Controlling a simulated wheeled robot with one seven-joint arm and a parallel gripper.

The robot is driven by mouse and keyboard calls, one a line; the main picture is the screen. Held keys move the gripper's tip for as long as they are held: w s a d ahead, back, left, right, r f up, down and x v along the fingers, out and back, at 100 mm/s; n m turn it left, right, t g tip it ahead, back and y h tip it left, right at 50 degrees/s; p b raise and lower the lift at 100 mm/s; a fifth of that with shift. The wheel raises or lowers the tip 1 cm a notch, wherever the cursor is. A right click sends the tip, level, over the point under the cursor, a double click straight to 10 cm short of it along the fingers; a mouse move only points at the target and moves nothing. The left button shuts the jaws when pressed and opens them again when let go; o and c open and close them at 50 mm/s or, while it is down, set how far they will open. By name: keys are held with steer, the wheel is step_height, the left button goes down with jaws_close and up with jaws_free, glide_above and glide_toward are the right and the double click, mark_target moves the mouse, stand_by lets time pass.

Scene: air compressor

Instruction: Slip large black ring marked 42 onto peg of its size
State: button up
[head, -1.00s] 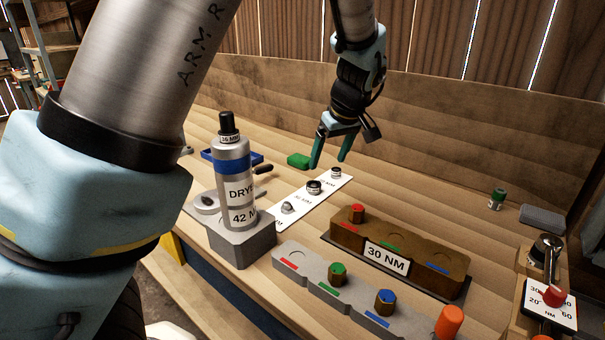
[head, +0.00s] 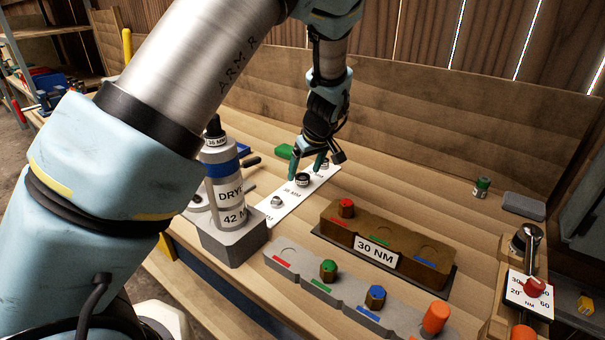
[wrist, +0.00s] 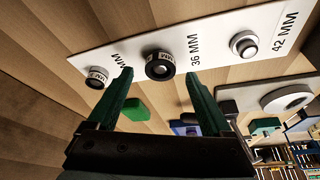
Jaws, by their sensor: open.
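A white strip (wrist: 212,48) carries a row of posts with size labels; 36 MM and 42 MM are readable in the wrist view. The post (wrist: 243,44) between those two labels is metallic and shows no black ring. A thick black ring (wrist: 160,65) with a partly readable white label sits at the middle position; I cannot read its number. A smaller dark ring (wrist: 97,77) with a label sits at the left end. My gripper (wrist: 160,74) is open, its green fingers on either side of the middle ring. In the head view my gripper (head: 306,173) is low over the strip.
A grey bottle (head: 226,185) stands in a grey block left of the strip. A brown 30 NM block (head: 388,243) and a grey socket tray (head: 330,288) lie in front. A green block (head: 284,151) lies behind the strip.

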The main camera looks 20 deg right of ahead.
steer(key=shift+w+f, duration=0.25)
steer(key=shift+f, duration=0.4)
jaws_close()
